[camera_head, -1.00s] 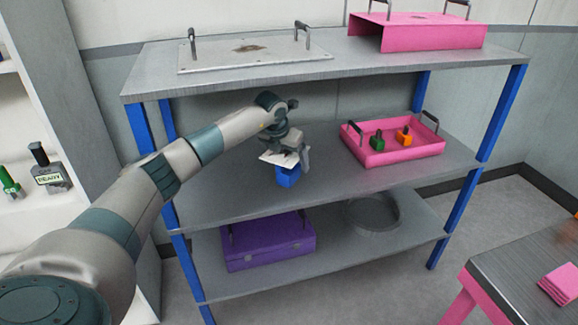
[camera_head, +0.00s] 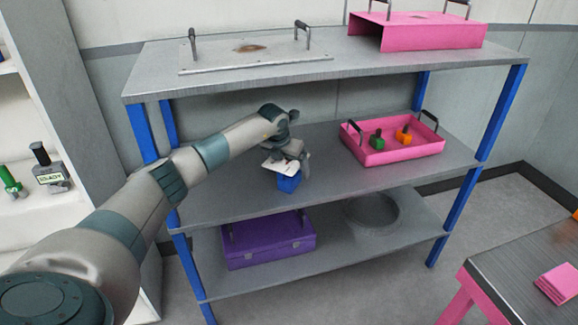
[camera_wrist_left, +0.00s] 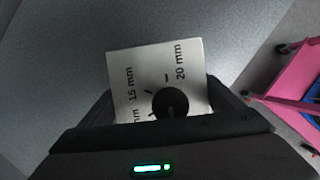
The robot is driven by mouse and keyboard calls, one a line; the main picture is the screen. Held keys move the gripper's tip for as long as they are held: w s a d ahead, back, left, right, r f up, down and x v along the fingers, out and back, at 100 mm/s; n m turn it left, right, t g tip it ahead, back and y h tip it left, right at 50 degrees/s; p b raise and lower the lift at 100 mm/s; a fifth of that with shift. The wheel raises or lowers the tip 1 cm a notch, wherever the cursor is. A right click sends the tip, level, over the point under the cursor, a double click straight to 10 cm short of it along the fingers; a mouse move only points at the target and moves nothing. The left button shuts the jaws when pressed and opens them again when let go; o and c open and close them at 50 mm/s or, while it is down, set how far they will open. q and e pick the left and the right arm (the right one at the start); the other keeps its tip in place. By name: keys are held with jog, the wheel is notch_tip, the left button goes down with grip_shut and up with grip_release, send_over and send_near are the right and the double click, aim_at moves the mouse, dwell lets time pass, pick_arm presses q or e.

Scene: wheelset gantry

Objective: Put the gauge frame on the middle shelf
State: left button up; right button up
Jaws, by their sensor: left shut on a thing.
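The gauge frame has a white plate (camera_head: 278,167) and a blue part (camera_head: 289,183) below it in the head view. In the left wrist view its white plate (camera_wrist_left: 150,75) shows printed "15 mm" and "20 mm" marks and a dark round knob. My left gripper (camera_head: 295,155) is shut on it, over the front-left part of the middle shelf (camera_head: 235,196). Whether the blue part touches the shelf I cannot tell. My right gripper is not in view.
A pink tray (camera_head: 400,156) with a green and an orange item stands right on the middle shelf. The top shelf above holds a metal plate (camera_head: 215,65) and a pink cover (camera_head: 430,32). A purple case (camera_head: 268,244) is below. Blue posts (camera_head: 142,130) flank the rack.

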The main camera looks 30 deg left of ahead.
pick_arm(q)
jog(key=shift+r, duration=0.1)
jog(key=o, duration=1.2)
